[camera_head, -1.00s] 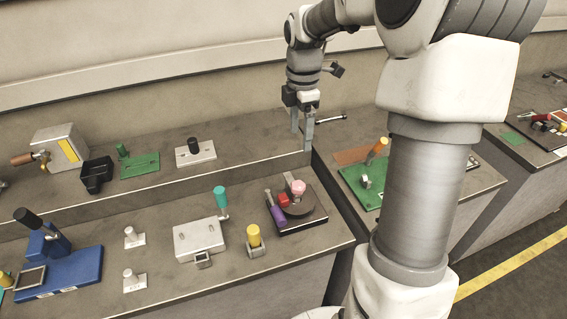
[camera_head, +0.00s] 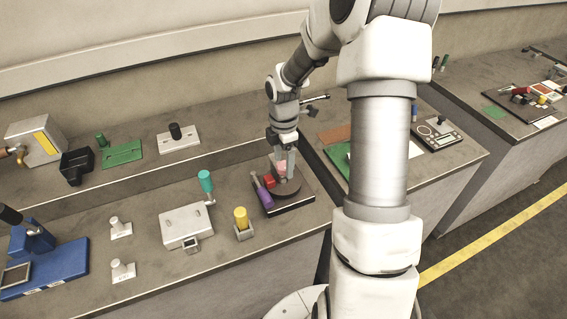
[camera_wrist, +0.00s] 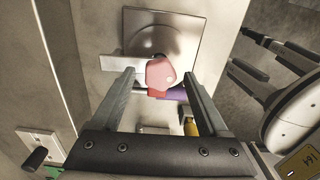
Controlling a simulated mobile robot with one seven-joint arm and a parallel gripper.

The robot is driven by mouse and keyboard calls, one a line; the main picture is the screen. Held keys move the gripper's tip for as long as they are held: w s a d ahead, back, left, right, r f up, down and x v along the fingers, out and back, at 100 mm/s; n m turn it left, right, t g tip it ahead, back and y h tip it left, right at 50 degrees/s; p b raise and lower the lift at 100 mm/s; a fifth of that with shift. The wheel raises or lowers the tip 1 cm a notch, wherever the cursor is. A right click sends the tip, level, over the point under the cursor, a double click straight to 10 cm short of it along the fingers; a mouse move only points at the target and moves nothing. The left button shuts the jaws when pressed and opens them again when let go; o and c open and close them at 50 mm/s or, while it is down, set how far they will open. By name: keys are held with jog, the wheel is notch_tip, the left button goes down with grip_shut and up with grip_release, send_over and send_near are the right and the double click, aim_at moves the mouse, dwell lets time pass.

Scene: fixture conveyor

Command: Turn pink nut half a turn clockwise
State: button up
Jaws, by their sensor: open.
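The pink nut (camera_wrist: 160,74) is in the middle of the wrist view, between and beyond my two open fingers. I cannot tell whether the fingertips reach down level with the nut.
A red block (camera_head: 269,181) and a purple handle (camera_head: 263,194) lie close to the nut. A yellow cylinder (camera_head: 240,217) and a grey box with a teal-knobbed lever (camera_head: 186,226) stand to the left. A raised back shelf (camera_head: 140,178) runs behind.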

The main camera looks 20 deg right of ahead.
jog(key=shift+f, duration=0.5)
grip_shut()
